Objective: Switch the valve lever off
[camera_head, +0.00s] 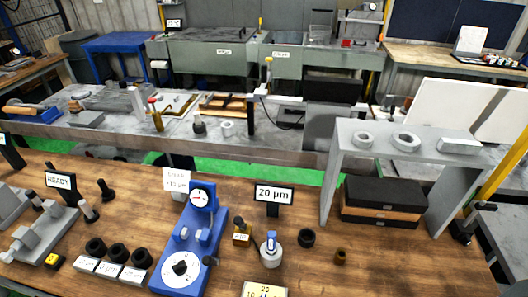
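I cannot clearly make out a valve lever in the head view. A small brass-coloured upright piece with a reddish top (156,115) stands on the long grey bench (290,147). A slim upright fitting with a yellow top (267,68) rises behind that bench, near a white horizontal bar. Both are too small for me to tell whether either is a valve or how a lever is turned. Neither of my grippers shows in the view.
The wooden table (395,262) in front holds a blue dial gauge stand (185,262), a "20 µm" sign (274,195) and several small parts. Green floor shows between table and bench.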

